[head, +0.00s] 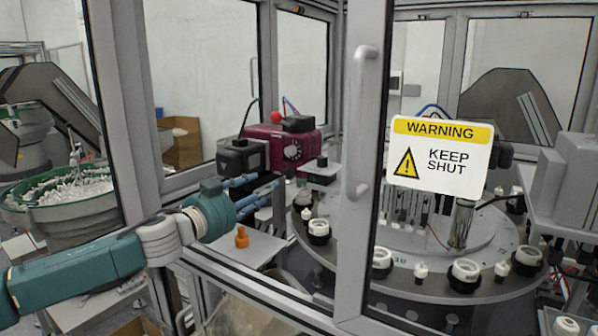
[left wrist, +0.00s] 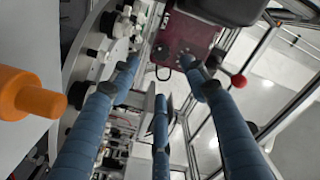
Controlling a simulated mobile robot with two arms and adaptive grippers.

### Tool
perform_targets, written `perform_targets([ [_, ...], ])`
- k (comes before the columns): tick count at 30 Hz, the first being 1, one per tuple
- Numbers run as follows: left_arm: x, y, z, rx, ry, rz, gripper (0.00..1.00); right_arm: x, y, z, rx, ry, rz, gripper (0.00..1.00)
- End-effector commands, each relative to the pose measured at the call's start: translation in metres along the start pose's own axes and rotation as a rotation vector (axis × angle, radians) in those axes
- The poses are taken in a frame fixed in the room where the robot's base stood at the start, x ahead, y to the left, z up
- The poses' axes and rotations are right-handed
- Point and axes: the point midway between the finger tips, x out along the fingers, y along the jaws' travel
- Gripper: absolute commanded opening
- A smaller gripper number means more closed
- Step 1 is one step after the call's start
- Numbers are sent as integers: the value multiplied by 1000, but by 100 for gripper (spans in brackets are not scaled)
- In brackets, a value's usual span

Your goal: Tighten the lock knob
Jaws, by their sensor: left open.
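My left arm reaches from the left through the open front of the guard frame. My left gripper (head: 266,192) has its blue fingers spread and empty. The fingers also show in the left wrist view (left wrist: 160,78), apart, with nothing between them. They point toward a dark red unit (head: 285,145) with a round dial knob (head: 292,152) on its face and a red ball (head: 276,117) at its top. An orange knob-shaped piece (head: 242,237) stands on a pale plate below the gripper; it also shows at the left of the left wrist view (left wrist: 32,95). I cannot tell which is the lock knob.
A round indexing table (head: 420,287) with several black-and-white holders lies right of the gripper. A door frame with a handle (head: 360,125) and a warning sign (head: 440,155) stands in front of it. A green-rimmed bowl (head: 60,200) of white caps is at left.

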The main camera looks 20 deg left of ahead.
Motion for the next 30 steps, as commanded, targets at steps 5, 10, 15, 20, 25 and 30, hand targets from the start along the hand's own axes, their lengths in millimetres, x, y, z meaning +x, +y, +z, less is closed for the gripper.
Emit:
perform_targets([
  [5,14,-2,-3,-3,2,0,46,-12,-7,35,0,-52,-8,32],
  [10,46,-3,-5,-4,2,-1,46,-30,-15,48,1,-73,-18,32],
  [15,78,-2,-4,-3,1,0,46,-41,-22,39,3,-62,-26,32],
  [20,98,-1,-2,-2,1,0,46,-45,-19,21,2,-36,-23,32],
  [25,107,0,0,0,0,0,46,-46,-15,13,1,-25,-19,32],
  [30,108,0,0,0,0,0,46,-46,-12,20,0,-36,-15,32],
])
